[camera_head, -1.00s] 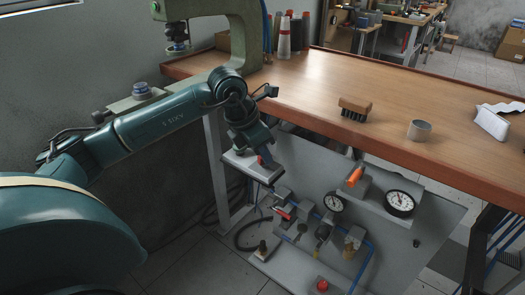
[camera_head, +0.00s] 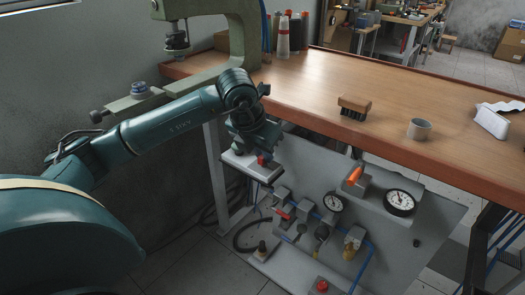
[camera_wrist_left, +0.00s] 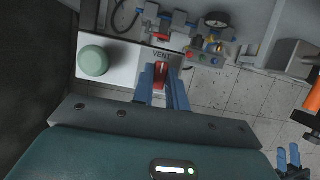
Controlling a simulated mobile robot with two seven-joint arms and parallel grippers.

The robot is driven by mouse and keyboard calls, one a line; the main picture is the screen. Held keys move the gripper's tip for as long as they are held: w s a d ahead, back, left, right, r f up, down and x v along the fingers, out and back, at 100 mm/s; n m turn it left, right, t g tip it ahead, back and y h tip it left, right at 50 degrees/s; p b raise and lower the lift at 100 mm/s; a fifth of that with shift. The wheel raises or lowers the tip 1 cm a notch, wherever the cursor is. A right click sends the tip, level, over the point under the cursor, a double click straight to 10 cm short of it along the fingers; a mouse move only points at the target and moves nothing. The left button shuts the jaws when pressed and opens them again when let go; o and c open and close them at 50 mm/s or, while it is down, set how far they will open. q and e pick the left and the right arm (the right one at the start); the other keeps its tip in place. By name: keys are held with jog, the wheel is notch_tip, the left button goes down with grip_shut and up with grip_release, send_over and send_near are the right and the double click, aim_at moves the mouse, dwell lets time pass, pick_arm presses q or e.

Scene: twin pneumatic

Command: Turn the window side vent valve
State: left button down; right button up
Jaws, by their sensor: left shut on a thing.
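The vent valve has a red lever (camera_wrist_left: 160,75) on a pale box (camera_wrist_left: 115,71) marked "VENT" in the left wrist view. In the head view the red of the lever (camera_head: 262,160) shows on the box (camera_head: 240,162) below the table's left end. My left gripper (camera_wrist_left: 164,85) has its blue fingers on both sides of the lever and is shut on it. In the head view this gripper (camera_head: 256,150) reaches down over the box, and its fingers are partly hidden. Blue prongs, apparently my right gripper (camera_wrist_left: 288,157), show at the lower right; their opening is unclear.
A green round knob (camera_wrist_left: 93,61) sits beside the lever. Below is a pneumatic panel (camera_head: 420,215) with a red handle (camera_head: 282,213), an orange handle (camera_head: 355,174) and gauges (camera_head: 399,202). The wooden table (camera_head: 310,85) overhangs it. A press (camera_head: 240,30) stands at the back left.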

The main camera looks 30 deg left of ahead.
pick_arm(q)
jog(key=c, duration=1.4)
grip_release()
jog(key=shift+r, duration=0.1)
jog(key=p+v, duration=0.1)
jog(key=v, duration=1.2)
jog(key=shift+p, duration=0.3)
